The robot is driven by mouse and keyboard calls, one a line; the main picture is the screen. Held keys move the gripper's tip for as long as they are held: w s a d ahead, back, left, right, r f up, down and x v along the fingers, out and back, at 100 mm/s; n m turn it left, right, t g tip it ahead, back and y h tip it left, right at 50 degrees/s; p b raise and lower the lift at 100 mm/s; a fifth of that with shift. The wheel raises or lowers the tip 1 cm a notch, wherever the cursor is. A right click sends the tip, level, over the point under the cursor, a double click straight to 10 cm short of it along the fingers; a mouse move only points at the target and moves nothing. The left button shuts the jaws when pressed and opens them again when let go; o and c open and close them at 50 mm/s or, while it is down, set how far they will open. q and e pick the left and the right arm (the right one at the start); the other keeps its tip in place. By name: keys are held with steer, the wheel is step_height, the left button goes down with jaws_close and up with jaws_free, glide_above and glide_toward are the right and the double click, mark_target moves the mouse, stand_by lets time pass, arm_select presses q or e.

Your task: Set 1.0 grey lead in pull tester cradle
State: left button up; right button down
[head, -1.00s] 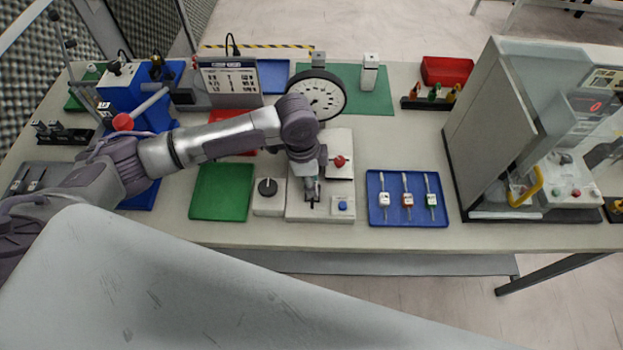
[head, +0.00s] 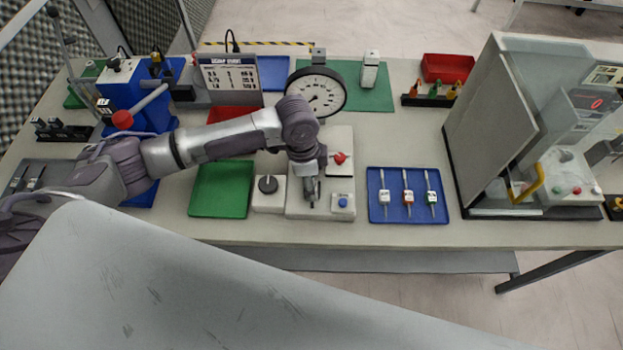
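My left gripper (head: 311,199) points down over the front of the base, left of the blue button. It covers the cradle area. The fingertips are small and dark, so I cannot tell whether they are open or hold a lead. No grey 1.0 lead can be made out there. My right gripper is out of view.
A black rotary knob (head: 268,184) sits on a white block left of the tester. A green tray (head: 220,190) lies further left. A large grey machine (head: 490,120) stands at the right. Bare table lies between the tester and the blue tray.

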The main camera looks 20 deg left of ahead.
arm_select(q)
step_height(320, 180, up, 12)
steer(key=a, duration=0.1)
steer(key=shift+a, duration=0.35)
steer(key=shift+s+f, duration=0.15)
